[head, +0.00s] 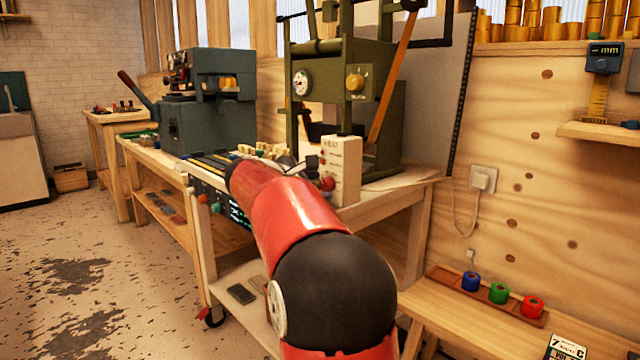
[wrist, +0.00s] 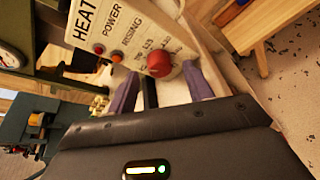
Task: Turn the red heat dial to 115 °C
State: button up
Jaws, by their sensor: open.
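The red heat dial (wrist: 159,64) is a round knob on the front of a cream box (head: 346,160) marked HEAT. In the wrist view it sits between and just beyond the fingertips of my gripper (wrist: 162,80), with clear space on either side. The fingers are apart, and nothing is held. The dial also shows in the head view (head: 328,184), low on the box. Printed marks and numbers beside the dial are too small and tilted to read, so its setting cannot be told. My red arm hides part of the bench and most of my gripper in the head view.
The box carries a red lamp (wrist: 98,48) and an orange lamp (wrist: 116,58) by POWER and RISING. A green press (head: 340,85) stands behind it on the wooden bench (head: 405,190). Blue, green and red foil rolls (head: 499,293) sit on a low shelf at right.

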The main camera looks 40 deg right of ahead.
jog(key=shift+x, duration=0.85)
jog(key=c, duration=1)
jog(key=shift+o, duration=0.2)
jog(key=shift+f, duration=0.1)
jog(key=shift+b, duration=0.45)
